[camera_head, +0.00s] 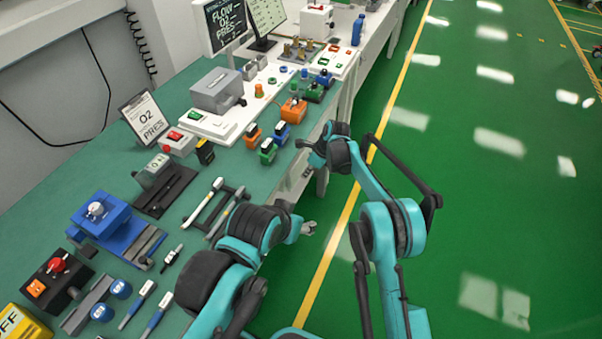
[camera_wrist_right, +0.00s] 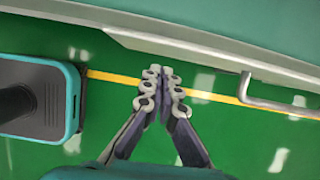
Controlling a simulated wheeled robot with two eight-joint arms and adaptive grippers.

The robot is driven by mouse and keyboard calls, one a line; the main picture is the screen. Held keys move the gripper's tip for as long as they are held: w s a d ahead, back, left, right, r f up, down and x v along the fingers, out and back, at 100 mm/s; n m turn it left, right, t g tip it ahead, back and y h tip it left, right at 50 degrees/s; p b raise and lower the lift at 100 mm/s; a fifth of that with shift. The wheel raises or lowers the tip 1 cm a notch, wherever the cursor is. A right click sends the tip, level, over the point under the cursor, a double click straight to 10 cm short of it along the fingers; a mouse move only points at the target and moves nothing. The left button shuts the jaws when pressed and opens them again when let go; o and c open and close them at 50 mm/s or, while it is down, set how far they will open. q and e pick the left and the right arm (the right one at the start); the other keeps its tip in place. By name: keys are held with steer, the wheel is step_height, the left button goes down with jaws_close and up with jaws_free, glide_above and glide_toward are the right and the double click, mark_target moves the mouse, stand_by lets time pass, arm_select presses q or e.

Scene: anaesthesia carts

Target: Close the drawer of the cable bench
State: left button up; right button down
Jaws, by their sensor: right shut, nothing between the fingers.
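The cable bench (camera_head: 205,90) has a green top and runs along the left of the head view. A pale drawer front (camera_head: 294,184) shows partly under its edge, between my two arms. In the right wrist view, a pale front (camera_wrist_right: 190,45) with a grey bar handle (camera_wrist_right: 275,106) lies along the bench edge; how far the drawer stands out is hard to tell. My right gripper (camera_head: 304,143) is shut and empty beside the bench edge; its fingertips (camera_wrist_right: 162,82) are left of the handle, apart from it. My left gripper (camera_head: 308,229) is small beside the bench edge; its opening is unclear.
The bench top carries a grey box on a white base (camera_head: 215,92), a blue vise-like block (camera_head: 100,214), a sign (camera_head: 146,116), coloured connectors (camera_head: 292,110) and several hand tools.

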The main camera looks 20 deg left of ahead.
arm_select(q)
steer(key=r+p, duration=0.3)
steer(key=shift+s+r, duration=0.15)
steer(key=shift+s, duration=0.25)
arm_select(e)
steer(key=d+v, duration=0.2)
steer(key=v, duration=0.9)
steer(key=shift+f, duration=0.45)
